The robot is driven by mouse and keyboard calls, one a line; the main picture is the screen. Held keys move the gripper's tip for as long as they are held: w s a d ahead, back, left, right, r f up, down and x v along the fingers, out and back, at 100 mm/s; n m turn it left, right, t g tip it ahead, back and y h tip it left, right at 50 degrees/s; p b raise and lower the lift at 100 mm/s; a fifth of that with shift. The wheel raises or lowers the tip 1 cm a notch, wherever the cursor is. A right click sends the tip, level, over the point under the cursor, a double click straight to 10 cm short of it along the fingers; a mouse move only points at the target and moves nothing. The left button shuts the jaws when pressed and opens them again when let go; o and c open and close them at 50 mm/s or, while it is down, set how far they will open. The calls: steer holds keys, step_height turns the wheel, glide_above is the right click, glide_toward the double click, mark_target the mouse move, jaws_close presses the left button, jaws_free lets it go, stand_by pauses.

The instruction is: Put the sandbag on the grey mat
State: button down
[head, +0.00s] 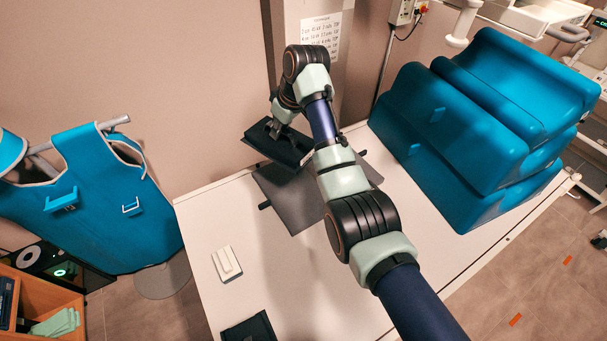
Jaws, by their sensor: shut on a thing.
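The sandbag (262,143) is a dark, flat black slab. My gripper (275,132) is shut on it, and it is slightly tilted in the picture. The grey mat (290,205) lies on the white table, with small black tabs at its sides. The sandbag appears raised at the far-left edge of the mat, partly overlapping it in this view. How high it is above the table is hard to tell. My arm crosses the right part of the mat and hides some of it.
A small white block (227,263) lies on the white table (205,215) at the left. A dark flat object (251,328) is at the near edge. Large blue cushions (450,150) are stacked at the right. A wall and grey column (290,22) stand behind.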

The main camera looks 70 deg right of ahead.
steer(key=shift+w+a+f, duration=0.1)
steer(key=shift+f, duration=0.2)
step_height(320, 180, down, 19)
steer(key=b, duration=0.2)
steer(key=shift+f+b, duration=0.15)
steer(key=shift+b, duration=0.25)
steer(key=shift+f, duration=0.1)
steer(key=c, duration=1.5)
jaws_free()
steer(key=shift+f, duration=0.15)
steer(key=o, duration=0.4)
